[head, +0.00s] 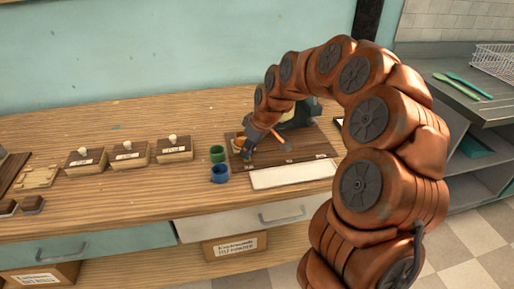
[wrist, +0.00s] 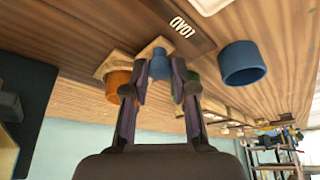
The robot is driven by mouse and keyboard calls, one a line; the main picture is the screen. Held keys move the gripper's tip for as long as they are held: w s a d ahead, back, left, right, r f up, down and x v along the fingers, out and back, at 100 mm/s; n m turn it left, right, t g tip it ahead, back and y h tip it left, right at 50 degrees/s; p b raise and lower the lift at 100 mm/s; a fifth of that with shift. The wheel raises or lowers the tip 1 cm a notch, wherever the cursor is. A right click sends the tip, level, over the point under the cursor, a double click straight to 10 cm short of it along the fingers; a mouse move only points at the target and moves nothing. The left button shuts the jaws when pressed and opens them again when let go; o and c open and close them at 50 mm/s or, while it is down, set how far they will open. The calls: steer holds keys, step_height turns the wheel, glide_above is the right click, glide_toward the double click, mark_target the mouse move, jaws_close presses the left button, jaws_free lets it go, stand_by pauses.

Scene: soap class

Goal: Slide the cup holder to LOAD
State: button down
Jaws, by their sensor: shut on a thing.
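The wooden cup holder (wrist: 113,63) shows in the wrist view with an orange cup (wrist: 118,84) in it; the cup also shows in the head view (head: 239,141). A blue knob (wrist: 160,66) stands on the holder's wooden piece. My gripper (wrist: 164,80) is shut on this knob, one finger on each side. In the head view my gripper (head: 249,153) is low at the left end of the dark board (head: 300,143) and partly hides the holder. The LOAD label (wrist: 181,26) is upside down in the wrist view, close beside the holder.
A blue cup (head: 220,173) and a green cup (head: 217,153) stand just left of the board. Several wooden boxes with white knobs (head: 128,155) stand farther left. A pale panel (head: 290,175) lies at the board's front. My arm hides the counter's right part.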

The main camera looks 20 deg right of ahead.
steer(key=shift+a, duration=0.3)
steer(key=c, duration=1.2)
jaws_free()
steer(key=shift+a, duration=0.15)
steer(key=shift+o, duration=1.3)
steer(key=shift+d, duration=0.2)
steer(key=shift+r, duration=0.2)
steer(key=v, duration=1.1)
steer(key=shift+s+r, duration=0.15)
steer(key=shift+r, duration=0.1)
steer(key=shift+d, duration=0.1)
